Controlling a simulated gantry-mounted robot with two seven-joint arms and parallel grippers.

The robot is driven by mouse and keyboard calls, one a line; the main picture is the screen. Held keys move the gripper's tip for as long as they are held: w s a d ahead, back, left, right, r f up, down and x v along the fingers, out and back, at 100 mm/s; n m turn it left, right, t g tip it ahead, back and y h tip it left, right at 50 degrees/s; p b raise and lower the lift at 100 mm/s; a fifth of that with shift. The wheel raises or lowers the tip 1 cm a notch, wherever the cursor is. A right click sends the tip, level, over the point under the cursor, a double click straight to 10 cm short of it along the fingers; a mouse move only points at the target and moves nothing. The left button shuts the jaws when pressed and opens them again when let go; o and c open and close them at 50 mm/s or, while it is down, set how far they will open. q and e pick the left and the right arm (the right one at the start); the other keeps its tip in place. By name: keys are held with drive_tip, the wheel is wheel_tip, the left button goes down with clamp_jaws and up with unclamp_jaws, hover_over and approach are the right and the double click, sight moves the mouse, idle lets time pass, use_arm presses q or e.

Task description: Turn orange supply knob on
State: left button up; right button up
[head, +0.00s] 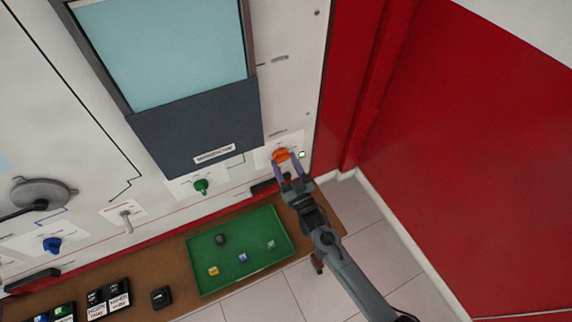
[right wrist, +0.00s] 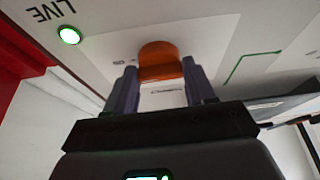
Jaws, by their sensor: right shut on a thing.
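The orange supply knob (head: 281,155) is on the white panel at the lower right of the dark screen unit. It also shows in the right wrist view (right wrist: 159,62), between the two fingers. My right gripper (head: 288,166) is shut on the knob, with one purple-grey finger on each side; in the right wrist view its fingers (right wrist: 160,88) reach up to the knob. A small green light (right wrist: 70,35) beside the word LIVE is lit, and it shows right of the knob in the head view (head: 302,154). My left gripper is not in view.
A green knob (head: 201,187), a toggle switch (head: 126,222) and a blue knob (head: 52,244) sit left along the panel. A green tray (head: 201,282) with several small cubes lies on the brown ledge below. A red wall (head: 455,150) stands at the right.

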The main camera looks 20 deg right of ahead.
drive_tip(key=shift+m, duration=0.5)
drive_tip(key=o, duration=1)
drive_tip(key=shift+o, duration=0.2)
drive_tip(key=shift+s, duration=0.1)
drive_tip(key=a+v, duration=0.1)
drive_tip(key=v, duration=0.9)
drive_tip(key=shift+s+d, duration=0.35)
drive_tip(key=shift+d, duration=0.1)
